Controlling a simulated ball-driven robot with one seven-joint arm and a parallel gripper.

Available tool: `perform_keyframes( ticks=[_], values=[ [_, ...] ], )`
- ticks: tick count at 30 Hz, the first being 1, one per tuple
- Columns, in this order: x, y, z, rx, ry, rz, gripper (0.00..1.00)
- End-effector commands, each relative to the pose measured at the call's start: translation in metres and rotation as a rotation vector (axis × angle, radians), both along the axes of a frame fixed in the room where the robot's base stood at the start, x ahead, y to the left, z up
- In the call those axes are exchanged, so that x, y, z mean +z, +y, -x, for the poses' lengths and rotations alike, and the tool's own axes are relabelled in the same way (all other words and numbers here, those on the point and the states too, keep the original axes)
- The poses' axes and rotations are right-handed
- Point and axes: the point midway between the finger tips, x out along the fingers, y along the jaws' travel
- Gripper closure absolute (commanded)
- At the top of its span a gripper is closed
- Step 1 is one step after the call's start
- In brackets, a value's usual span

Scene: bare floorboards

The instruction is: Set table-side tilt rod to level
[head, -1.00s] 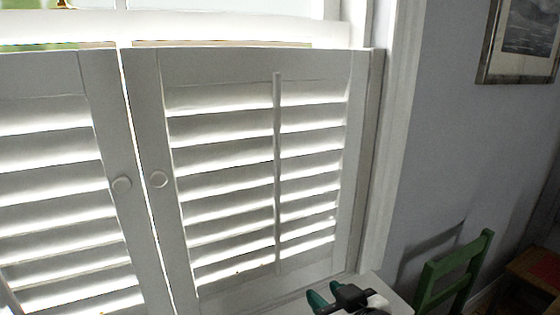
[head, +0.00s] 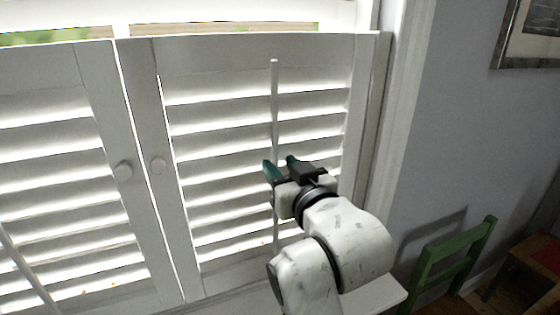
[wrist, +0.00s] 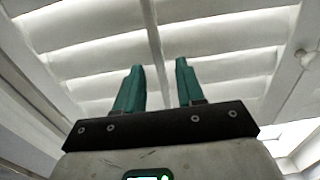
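The table-side tilt rod (head: 275,110) is a thin pale vertical bar on the right shutter panel (head: 220,52). Its upper part is clear in the head view; my gripper covers part of its lower half. The slats (head: 215,120) behind it are tilted, with bright light between them. My gripper (head: 280,166), with green fingers, is raised in front of this panel. In the wrist view the fingers (wrist: 159,68) are apart, and the rod (wrist: 154,35) runs up between their lines. I cannot tell whether they touch it. The gripper is open and empty.
A left shutter panel (head: 92,75) has its own rod (head: 27,270) at the lower left. A white table surface (head: 385,295) lies below right, beside a green chair (head: 455,262). A framed picture (head: 530,45) hangs on the right wall.

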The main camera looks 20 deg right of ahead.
Motion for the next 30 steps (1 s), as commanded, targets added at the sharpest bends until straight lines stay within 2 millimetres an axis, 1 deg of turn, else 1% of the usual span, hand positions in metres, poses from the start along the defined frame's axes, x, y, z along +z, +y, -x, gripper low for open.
perform_keyframes(
  ticks=[1, 5, 14, 26, 30],
  values=[
    [0.0007, -0.0002, -0.0055, 0.0, 0.001, 0.0, 0.62],
    [0.0, -0.0003, -0.0131, -0.001, 0.001, 0.0, 0.62],
    [-0.0004, -0.0004, -0.0148, -0.001, 0.0, 0.0, 0.62],
    [-0.0006, -0.0004, -0.0146, -0.001, 0.001, 0.0, 0.99],
    [-0.0007, -0.0003, -0.0146, -0.001, 0.001, 0.0, 1.0]
  ],
)
